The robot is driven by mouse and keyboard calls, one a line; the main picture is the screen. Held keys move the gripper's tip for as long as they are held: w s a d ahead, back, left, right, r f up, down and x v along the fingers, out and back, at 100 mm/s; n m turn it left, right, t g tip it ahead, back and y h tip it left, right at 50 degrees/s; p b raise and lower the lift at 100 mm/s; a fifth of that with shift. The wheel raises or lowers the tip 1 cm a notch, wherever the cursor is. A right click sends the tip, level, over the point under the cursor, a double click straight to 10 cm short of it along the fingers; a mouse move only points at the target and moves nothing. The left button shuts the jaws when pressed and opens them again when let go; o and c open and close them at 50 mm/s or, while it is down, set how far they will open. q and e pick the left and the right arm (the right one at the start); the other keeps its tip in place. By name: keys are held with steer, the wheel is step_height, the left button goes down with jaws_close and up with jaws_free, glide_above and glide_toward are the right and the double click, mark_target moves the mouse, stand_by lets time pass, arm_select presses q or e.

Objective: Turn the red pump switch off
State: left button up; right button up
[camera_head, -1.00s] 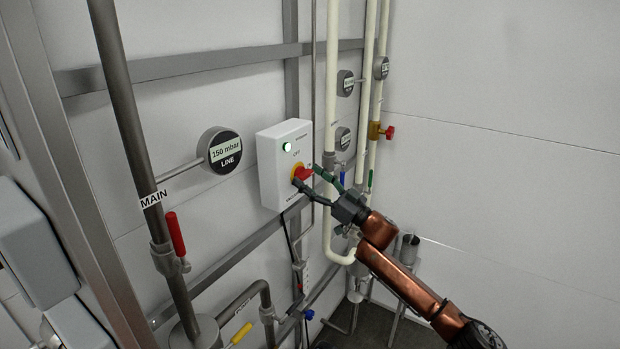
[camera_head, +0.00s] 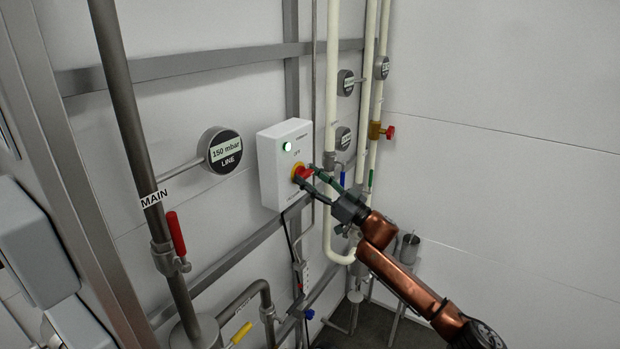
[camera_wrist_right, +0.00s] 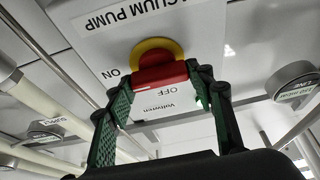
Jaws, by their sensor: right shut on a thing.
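The red pump switch (camera_head: 305,172) is a knob on a yellow round base on the front of a white box (camera_head: 283,172). My right gripper (camera_head: 308,176) has its two green-padded fingers on either side of the knob and is shut on it. In the right wrist view the red knob (camera_wrist_right: 160,76) sits between the fingertips (camera_wrist_right: 158,85), below its yellow base. The words VACUUM PUMP, ON and OFF are printed upside down around it. A green lamp (camera_head: 287,146) on the box is lit. My left gripper is not in view.
A dark pipe marked MAIN with a red lever (camera_head: 176,234) and a round LINE gauge (camera_head: 221,151) reading 150 mbar are left of the box. Cream pipes (camera_head: 332,80) with gauges and small valves stand close on its right. The wall farther right is bare.

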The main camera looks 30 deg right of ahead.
steer(key=shift+n, duration=0.3)
steer(key=n+g+y, duration=0.1)
steer(key=n, duration=0.1)
steer(key=n+y+p, duration=0.1)
steer(key=n, duration=0.2)
steer(key=shift+d+r+g, duration=0.1)
steer(key=shift+r+g, duration=0.05)
steer(key=shift+g, duration=0.25)
steer(key=n+g, duration=0.1)
steer(key=n, duration=0.2)
steer(key=n+g+y, duration=0.1)
steer(key=n, duration=0.2)
steer(key=shift+g+y+p, duration=0.3)
steer(key=n+g, duration=0.2)
steer(key=n, duration=0.3)
steer(key=shift+w+n, duration=0.1)
steer(key=shift+n, duration=0.2)
steer(key=shift+n+g+h+p, duration=0.4)
steer(key=shift+n+g+p, duration=0.45)
steer(key=shift+n, duration=1.75)
steer(key=o, duration=1.2)
steer(key=shift+c, duration=0.2)
